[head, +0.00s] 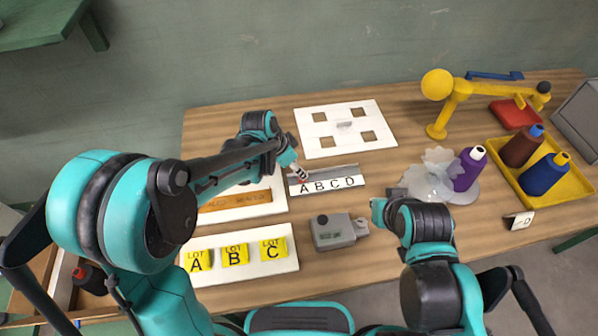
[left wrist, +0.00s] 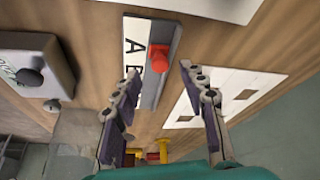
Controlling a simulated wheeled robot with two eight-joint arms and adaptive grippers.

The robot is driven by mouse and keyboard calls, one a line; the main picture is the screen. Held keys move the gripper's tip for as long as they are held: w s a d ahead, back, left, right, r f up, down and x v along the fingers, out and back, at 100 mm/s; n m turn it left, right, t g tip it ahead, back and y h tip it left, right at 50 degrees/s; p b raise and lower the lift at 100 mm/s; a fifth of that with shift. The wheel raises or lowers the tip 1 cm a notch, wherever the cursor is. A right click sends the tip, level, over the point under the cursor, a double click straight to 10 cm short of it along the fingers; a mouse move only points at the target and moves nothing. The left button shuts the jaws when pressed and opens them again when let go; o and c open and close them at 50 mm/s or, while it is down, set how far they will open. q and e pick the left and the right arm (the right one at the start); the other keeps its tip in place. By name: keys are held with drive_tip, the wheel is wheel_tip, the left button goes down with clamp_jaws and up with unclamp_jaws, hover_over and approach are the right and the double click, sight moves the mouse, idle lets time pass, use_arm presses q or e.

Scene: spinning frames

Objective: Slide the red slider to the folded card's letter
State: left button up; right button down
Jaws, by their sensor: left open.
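The slider rail (head: 325,172) is a grey strip with a white label marked A, B, C, D, lying mid-table. The red slider (left wrist: 158,57) is a red knob on the rail in the left wrist view, beside the A and B end; in the head view it is mostly hidden by my left gripper (head: 299,174). My left gripper (left wrist: 160,78) is open, its fingers apart near the knob and not closed on it. The folded card (head: 519,221) stands at the table's right front and seems to show a D. My right gripper (head: 378,208) is near the grey box, its fingers unclear.
A grey box (head: 335,232) with a dark knob sits in front of the rail. A white board with yellow lot blocks (head: 235,255) lies at front left. A white plate with square holes (head: 346,148) is behind. Bottles, a yellow tray (head: 574,190) and a yellow arm (head: 449,112) stand right.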

use_arm(q)
drive_tip(key=shift+b+x, duration=0.4)
drive_tip(key=shift+x, duration=1.15)
clamp_jaws()
hover_over(346, 174)
unclamp_jaws()
drive_tip(key=shift+d, duration=0.15)
